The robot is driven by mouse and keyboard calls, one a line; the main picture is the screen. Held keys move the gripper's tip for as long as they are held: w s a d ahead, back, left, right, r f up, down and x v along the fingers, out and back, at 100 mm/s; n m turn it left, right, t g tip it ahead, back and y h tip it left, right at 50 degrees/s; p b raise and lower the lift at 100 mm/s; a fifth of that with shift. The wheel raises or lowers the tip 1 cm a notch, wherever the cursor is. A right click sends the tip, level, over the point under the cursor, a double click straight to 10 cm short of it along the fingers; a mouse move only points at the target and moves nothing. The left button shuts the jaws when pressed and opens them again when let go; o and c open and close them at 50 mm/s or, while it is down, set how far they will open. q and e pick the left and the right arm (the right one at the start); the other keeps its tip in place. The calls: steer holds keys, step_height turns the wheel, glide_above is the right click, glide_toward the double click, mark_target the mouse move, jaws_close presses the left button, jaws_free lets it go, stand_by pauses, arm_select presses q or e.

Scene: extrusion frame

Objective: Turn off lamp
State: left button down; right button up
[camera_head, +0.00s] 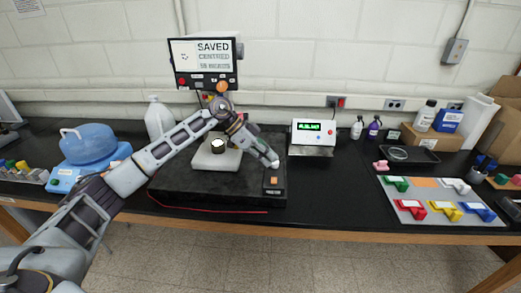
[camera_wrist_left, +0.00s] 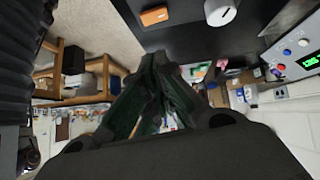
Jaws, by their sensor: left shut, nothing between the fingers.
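The microscope (camera_head: 212,159) has a pale base with a bright round spot (camera_head: 217,144) on it. An orange switch (camera_head: 273,181) sits on a small dark box at the front right of the black slab. In the left wrist view the orange switch (camera_wrist_left: 154,16) is at the top, beside a white round knob (camera_wrist_left: 221,11). My left gripper (camera_head: 262,150) is above the slab, close to the box; the exact gap is hard to tell. Its fingers (camera_wrist_left: 160,62) are shut and empty in the left wrist view. My right gripper is not in view.
A screen reading SAVED (camera_head: 204,63) stands above the microscope. A box with a green display (camera_head: 313,127) is to the right. A tray of coloured parts (camera_head: 428,187) is at right. A red cable (camera_head: 200,209) runs along the slab's front.

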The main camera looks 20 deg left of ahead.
mark_target(272, 181)
arm_select(q)
steer(key=d+f, duration=0.2)
steer(key=f, duration=0.1)
steer(key=shift+f+p, duration=0.25)
steer(key=shift+p, duration=0.1)
steer(key=shift+s+f, duration=0.1)
steer(key=shift+f, duration=1.1)
steer(key=shift+f, duration=0.1)
